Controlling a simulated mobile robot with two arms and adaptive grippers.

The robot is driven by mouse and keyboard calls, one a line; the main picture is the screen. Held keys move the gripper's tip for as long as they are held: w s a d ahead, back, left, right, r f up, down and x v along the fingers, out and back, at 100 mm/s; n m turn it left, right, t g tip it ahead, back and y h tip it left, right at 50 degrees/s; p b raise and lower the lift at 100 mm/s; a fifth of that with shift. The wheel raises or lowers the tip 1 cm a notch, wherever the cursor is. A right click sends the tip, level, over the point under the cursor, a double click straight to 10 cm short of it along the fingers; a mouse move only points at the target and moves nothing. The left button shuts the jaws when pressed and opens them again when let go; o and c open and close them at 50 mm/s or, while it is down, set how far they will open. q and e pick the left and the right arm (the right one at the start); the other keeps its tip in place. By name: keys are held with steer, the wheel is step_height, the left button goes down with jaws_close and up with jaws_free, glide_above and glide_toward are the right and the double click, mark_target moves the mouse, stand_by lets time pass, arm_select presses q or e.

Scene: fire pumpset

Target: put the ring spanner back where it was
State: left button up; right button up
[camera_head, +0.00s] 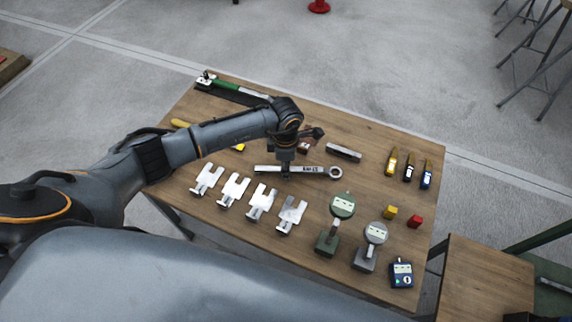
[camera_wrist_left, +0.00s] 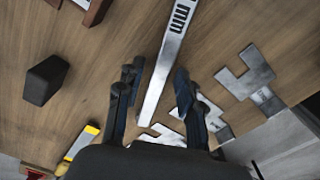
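The ring spanner (camera_head: 312,171) lies flat on the wooden table (camera_head: 365,208) in the head view, with its ring end to the right. My left gripper (camera_head: 285,172) is over the left part of its handle. In the left wrist view the spanner's flat, marked handle (camera_wrist_left: 172,50) runs between the two fingers of my left gripper (camera_wrist_left: 157,85). The fingers are open, with a gap on each side of the handle. Part of the handle is hidden by the gripper in the head view. My right gripper is not in view.
Dial gauges (camera_head: 342,206) are at front right, screwdriver-like tools (camera_head: 409,167) at right. A grey block (camera_head: 343,153) lies behind the spanner, and a green-handled tool (camera_head: 226,86) at the back.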

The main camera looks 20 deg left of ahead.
arm_select(q)
steer(key=shift+r, duration=0.2)
step_height(320, 180, up, 12)
steer(key=b, duration=0.1)
stand_by(0.4)
stand_by(0.4)
steer(key=shift+s+a+f, duration=0.1)
